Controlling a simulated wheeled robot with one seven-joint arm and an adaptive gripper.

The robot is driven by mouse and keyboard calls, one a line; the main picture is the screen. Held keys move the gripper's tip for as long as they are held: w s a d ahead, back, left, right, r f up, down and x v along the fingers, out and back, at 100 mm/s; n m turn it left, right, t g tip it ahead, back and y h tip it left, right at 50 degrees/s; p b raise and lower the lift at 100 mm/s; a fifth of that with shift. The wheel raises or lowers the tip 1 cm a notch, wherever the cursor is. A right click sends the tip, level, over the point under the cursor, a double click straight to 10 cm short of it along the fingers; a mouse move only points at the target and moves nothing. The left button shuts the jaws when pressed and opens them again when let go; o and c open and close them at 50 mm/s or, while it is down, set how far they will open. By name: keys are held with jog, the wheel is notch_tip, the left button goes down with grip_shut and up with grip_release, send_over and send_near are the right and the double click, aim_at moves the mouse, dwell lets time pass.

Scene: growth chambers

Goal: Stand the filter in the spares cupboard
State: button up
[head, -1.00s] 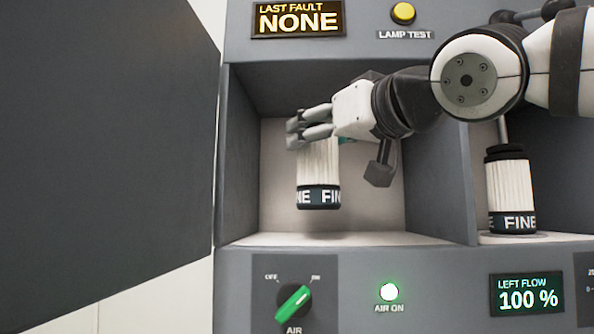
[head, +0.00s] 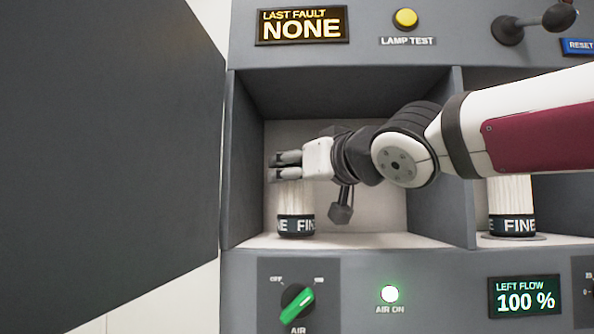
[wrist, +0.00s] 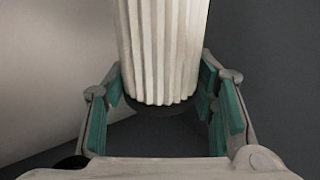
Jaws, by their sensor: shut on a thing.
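The filter (head: 294,203) is a white pleated cylinder with a dark band reading FINE at its lower end. It is upright inside the spares cupboard (head: 385,240), the open compartment on the left, toward its left side. My gripper (head: 285,167) is shut on the filter's upper end, reaching in from the right. The filter's lower end is at or very close to the cupboard floor; I cannot tell whether it touches. In the wrist view the pleated filter (wrist: 163,50) is between the teal-padded fingers (wrist: 165,100). The fingers hide its top in the head view.
The grey door (head: 110,150) stands open on the left. A second FINE filter (head: 512,205) stands in the right compartment, partly behind my arm. A dividing wall (head: 440,190) separates the compartments. The cupboard floor right of the held filter is clear. A green AIR knob (head: 297,305) is below.

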jog(key=shift+f, duration=0.2)
jog(key=shift+f, duration=0.15)
jog(key=o, duration=1.4)
jog(key=b+v, duration=0.1)
jog(key=v, duration=1.1)
